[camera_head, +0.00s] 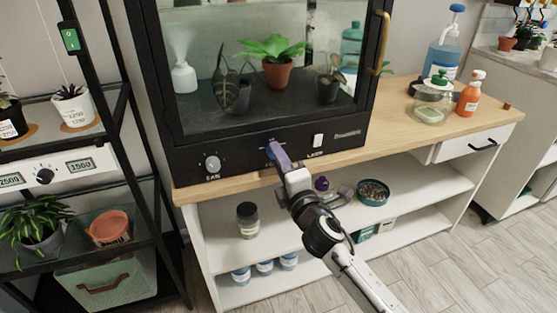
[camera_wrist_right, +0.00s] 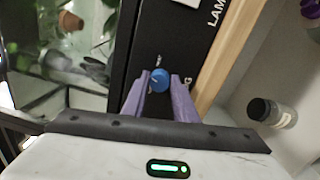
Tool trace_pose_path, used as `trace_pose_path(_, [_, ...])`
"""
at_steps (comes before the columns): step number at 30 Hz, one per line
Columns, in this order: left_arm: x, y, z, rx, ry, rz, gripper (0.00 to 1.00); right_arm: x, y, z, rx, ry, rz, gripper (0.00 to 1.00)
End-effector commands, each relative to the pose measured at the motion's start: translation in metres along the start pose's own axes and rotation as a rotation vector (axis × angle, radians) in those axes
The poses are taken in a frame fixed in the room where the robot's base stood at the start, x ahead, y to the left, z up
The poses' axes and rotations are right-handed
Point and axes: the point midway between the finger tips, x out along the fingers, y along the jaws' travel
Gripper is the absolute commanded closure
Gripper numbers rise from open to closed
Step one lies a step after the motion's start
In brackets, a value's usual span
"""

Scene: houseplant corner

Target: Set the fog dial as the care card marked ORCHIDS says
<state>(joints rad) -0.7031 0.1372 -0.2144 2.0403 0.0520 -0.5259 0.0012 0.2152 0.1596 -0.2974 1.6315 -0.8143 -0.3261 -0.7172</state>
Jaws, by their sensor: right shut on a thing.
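The fog dial is a small blue knob (camera_wrist_right: 160,79) on the black front panel of the glass plant cabinet (camera_head: 345,135). In the head view it is mostly covered by my right gripper (camera_head: 277,155). In the right wrist view the purple fingers stand on both sides of the knob, shut on it. The label beside it is mostly hidden; only a "G" shows. A light pointer line shows on the knob, but its setting cannot be read. No care card marked ORCHIDS is readable. My left gripper is out of view.
A white FAN knob (camera_head: 212,163) sits left of the fog dial and a white LAMP switch (camera_head: 318,140) right of it. Bottles stand on the wooden top at right.

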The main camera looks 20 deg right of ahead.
Motion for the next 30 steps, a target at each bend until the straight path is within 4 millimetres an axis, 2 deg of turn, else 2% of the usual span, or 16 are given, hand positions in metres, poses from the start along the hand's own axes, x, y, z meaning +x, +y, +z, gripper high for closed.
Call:
trace_pose_path(18, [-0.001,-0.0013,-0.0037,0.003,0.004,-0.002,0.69,-0.0004,-0.0008,-0.0015,0.569,-0.026,-0.007,0.97])
trace_pose_path(30, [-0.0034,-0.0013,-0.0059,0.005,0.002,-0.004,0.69,-0.0004,-0.0013,-0.0023,0.786,-0.035,-0.009,0.97])
